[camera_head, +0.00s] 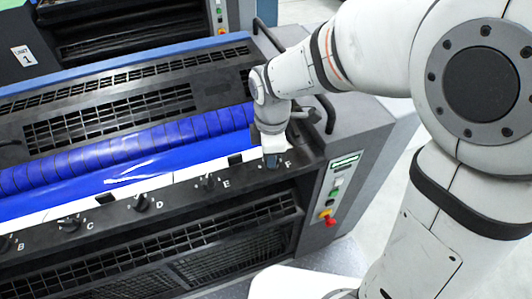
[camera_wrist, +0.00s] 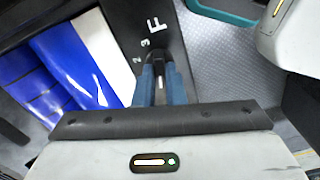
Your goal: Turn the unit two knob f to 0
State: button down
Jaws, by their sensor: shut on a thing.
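My gripper (camera_head: 271,162) reaches down to the front ledge of the machine, at the knob beside the letter F. In the wrist view its two blue fingers (camera_wrist: 159,88) are shut on the dark knob F (camera_wrist: 157,62). A light mark shows between the fingers. The white letter F (camera_wrist: 158,27) and the digits 2 and 3 are printed on the black panel (camera_wrist: 125,25) beyond the knob; no 0 can be read. In the head view the gripper mostly hides knob F.
Knob E (camera_head: 208,182), knob D (camera_head: 141,202) and knob C (camera_head: 69,222) stand along the same ledge to the left. A blue roller (camera_head: 130,150) lies behind them. A button panel with a red button (camera_head: 327,214) is at the right. Another unit labelled 1 (camera_head: 24,56) stands behind.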

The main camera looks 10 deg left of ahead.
jog(key=shift+s+a, duration=0.1)
jog(key=c, duration=1.6)
grip_release()
jog(key=shift+s, duration=0.1)
jog(key=shift+c, duration=0.2)
jog(key=shift+o, duration=0.7)
notch_tip(320, 180, up, 8)
jog(key=shift+f, duration=0.1)
jog(key=s+d+m+t, duration=0.1)
jog(key=s+d+m, duration=0.2)
jog(key=d+m, duration=0.7)
jog(key=s+d+m+t, duration=0.2)
jog(key=s+d+m, duration=0.2)
jog(key=d+m, duration=0.7)
jog(key=shift+d+r, duration=0.2)
jog(key=shift+d, duration=0.55)
